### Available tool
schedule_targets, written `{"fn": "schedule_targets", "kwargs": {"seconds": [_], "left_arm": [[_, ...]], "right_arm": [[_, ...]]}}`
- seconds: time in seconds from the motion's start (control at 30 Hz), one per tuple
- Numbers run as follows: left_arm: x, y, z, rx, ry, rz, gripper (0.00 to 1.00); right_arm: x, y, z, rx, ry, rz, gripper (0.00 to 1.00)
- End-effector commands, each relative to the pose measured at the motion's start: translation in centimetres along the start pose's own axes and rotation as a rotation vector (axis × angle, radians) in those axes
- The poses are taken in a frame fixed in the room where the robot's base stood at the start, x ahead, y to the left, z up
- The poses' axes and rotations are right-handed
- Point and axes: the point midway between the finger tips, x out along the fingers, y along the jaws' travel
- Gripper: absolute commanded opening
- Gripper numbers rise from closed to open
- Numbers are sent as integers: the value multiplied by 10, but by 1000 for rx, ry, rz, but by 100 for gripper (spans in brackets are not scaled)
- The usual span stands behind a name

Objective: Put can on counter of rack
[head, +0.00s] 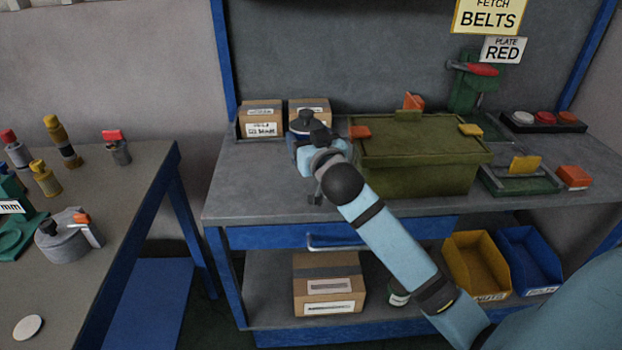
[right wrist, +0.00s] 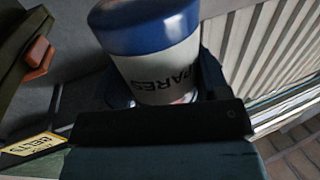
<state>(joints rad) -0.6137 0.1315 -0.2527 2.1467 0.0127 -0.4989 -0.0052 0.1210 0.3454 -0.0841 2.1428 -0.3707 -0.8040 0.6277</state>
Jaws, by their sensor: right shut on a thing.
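The can (right wrist: 155,55) is white with a blue end and the dark word SPARES, seen close up in the right wrist view. My right gripper (head: 305,133) is shut on it. In the head view the gripper is over the left part of the rack's grey counter (head: 250,190), in front of the cardboard boxes and left of the green bin. The can is mostly hidden there by the gripper and wrist. I cannot tell whether its base touches the counter. My left gripper is not in view.
Two cardboard boxes (head: 261,119) stand at the counter's back left. A large green bin (head: 415,165) is close right of my gripper. The counter's front left is bare. A carton (head: 328,284) and yellow (head: 477,265) and blue (head: 527,260) bins sit below. A cluttered table (head: 110,215) stands left.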

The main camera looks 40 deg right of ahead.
Motion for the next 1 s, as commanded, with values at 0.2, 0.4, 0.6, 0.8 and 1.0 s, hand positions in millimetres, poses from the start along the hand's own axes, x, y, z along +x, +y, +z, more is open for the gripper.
{"fn": "schedule_targets", "kwargs": {"seconds": [0.2,0.4,0.6,0.8,1.0], "left_arm": [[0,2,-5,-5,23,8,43],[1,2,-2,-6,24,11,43],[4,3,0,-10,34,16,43],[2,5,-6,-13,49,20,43],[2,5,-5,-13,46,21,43]], "right_arm": [[0,0,36,0,2,0,26],[0,0,50,0,2,1,26],[0,0,84,0,2,0,26],[0,0,97,1,4,0,26],[0,0,97,1,4,0,26]]}}
